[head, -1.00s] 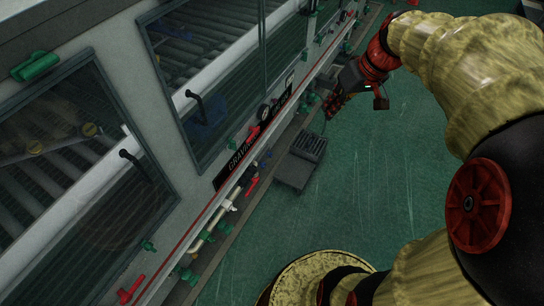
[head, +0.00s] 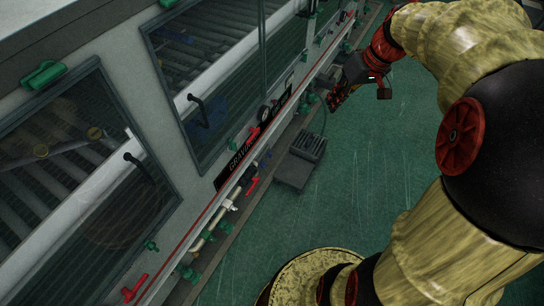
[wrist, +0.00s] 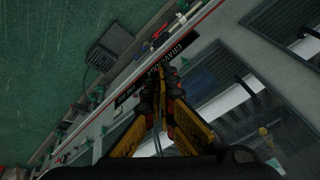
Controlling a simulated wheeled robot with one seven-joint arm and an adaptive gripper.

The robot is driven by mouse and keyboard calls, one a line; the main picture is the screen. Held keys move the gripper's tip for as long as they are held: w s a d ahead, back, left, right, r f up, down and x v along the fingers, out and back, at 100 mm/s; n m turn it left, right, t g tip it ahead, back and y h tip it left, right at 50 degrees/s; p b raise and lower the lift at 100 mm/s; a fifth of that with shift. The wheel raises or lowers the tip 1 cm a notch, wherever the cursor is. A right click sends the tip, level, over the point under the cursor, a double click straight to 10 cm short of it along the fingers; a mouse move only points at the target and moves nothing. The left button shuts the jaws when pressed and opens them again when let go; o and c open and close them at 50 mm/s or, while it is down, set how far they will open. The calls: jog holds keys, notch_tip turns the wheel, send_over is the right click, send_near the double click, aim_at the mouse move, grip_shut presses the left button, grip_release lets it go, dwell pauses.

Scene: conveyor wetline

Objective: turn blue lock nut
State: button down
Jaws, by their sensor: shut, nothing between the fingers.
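A small bluish part, which may be the blue lock nut (head: 266,156), shows on the pipework beside the red handle; it is too small to tell its shape. My gripper (head: 336,103) is up and to the right of it in the head view, over the edge between machine and floor, apart from that pipework. In the wrist view my gripper (wrist: 164,78) has its fingers together and empty, with the machine front behind them. The fingertips cover part of the black lettered plate there.
A brass pipe run with red handles (head: 252,185) and green valves lies along the machine's foot. A long rail (head: 215,205) runs above it. A dark grey box (head: 306,147) stands on the floor. Windowed doors (head: 90,170) have black handles.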

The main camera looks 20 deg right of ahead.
jog(key=shift+w+d+r+p, duration=0.4)
jog(key=shift+w+d+p, duration=0.1)
jog(key=shift+d+p, duration=0.2)
jog(key=c, duration=2.6)
grip_release()
jog(key=o, duration=1.1)
jog(key=shift+o, duration=0.2)
jog(key=s+d, duration=0.3)
jog(key=s, duration=0.1)
jog(key=shift+s+d, duration=0.35)
jog(key=shift+s, duration=0.05)
